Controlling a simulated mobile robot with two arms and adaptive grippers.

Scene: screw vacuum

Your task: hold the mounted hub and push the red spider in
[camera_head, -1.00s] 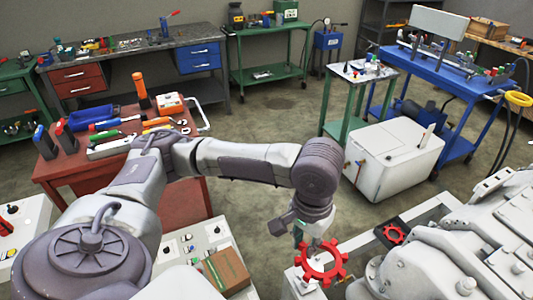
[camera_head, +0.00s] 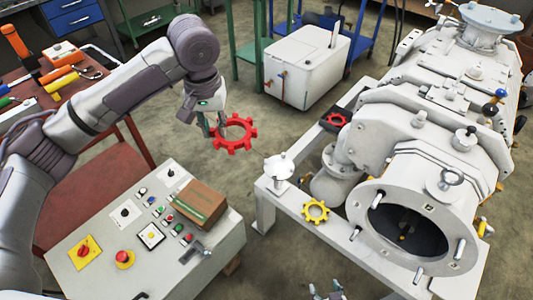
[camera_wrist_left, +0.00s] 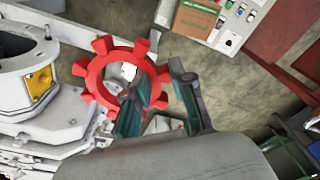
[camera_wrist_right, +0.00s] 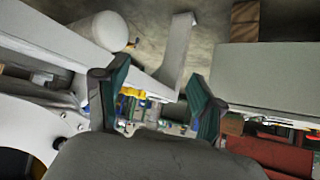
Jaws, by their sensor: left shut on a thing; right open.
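A large red toothed spider ring (camera_head: 245,145) is held in the air by my left gripper (camera_head: 212,128), whose fingers are closed on its rim. It also shows in the left wrist view (camera_wrist_left: 95,92) at the fingers (camera_wrist_left: 160,98). A yellow toothed part (camera_head: 316,211) sits at the white frame beside the machine; I cannot tell whether it is the mounted hub. The spider is well apart from it. My right gripper (camera_head: 327,291) is at the bottom edge of the head view, mostly cut off. In the right wrist view its fingers (camera_wrist_right: 155,98) are open and empty.
The white machine (camera_head: 415,140) has a round dark opening facing me. A small red toothed part (camera_head: 336,119) lies in a black tray. A control panel (camera_head: 90,240) with a brown box stands at lower left. Floor lies open between panel and frame.

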